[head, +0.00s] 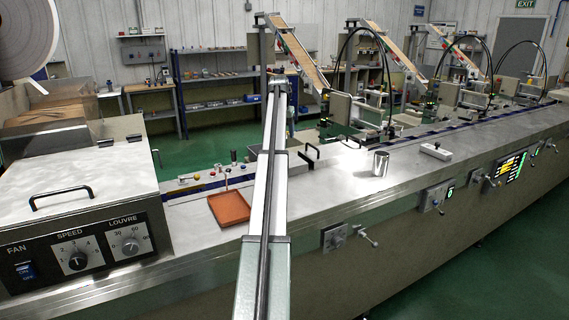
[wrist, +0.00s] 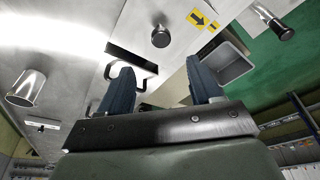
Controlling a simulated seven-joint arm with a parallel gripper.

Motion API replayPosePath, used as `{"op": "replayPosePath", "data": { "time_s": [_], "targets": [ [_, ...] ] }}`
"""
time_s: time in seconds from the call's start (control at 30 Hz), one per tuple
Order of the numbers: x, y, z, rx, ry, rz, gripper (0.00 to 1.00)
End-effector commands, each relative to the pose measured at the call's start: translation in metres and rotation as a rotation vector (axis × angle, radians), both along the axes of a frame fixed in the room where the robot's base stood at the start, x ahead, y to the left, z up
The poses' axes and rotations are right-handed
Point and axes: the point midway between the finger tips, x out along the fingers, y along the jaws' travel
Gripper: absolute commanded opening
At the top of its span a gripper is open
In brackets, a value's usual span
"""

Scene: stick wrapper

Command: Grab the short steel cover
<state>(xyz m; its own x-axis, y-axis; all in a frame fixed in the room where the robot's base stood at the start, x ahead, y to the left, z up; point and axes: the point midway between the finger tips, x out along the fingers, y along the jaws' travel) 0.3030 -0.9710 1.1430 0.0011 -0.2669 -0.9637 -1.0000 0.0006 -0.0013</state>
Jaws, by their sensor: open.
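The short steel cover appears to be the bright steel panel with a black bar handle (wrist: 132,58) in the wrist view; its edges are hard to tell. In the head view a small black handle (head: 313,150) shows on the bench just right of my arm. My gripper (wrist: 158,68) is open and empty, with two dark blue fingers spread apart. The handle lies beyond the fingers, close to the left fingertip; I cannot tell whether they touch. In the head view my arm hides most of the gripper.
A steel cup (head: 381,163) stands right of the handle, with a white block (head: 435,151) beyond it. An orange tray (head: 230,207) lies left of my arm. The wrist view shows a black knob (wrist: 160,38) and a grey bin (wrist: 236,62).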

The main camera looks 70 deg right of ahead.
Motion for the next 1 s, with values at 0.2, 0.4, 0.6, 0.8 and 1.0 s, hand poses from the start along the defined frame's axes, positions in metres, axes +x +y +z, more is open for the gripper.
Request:
{"op": "replayPosePath", "data": {
  "time_s": [0.2,0.4,0.6,0.8,1.0],
  "targets": [
    [0.000,-0.010,-0.038,0.002,0.001,0.001,0.64],
    [0.000,-0.016,-0.060,0.000,0.001,0.001,0.64],
    [0.001,-0.018,-0.069,0.001,0.001,0.001,0.64],
    [0.003,-0.022,-0.093,0.000,0.001,0.001,0.64],
    [0.003,-0.028,-0.112,-0.001,0.001,0.001,0.64]
  ]
}}
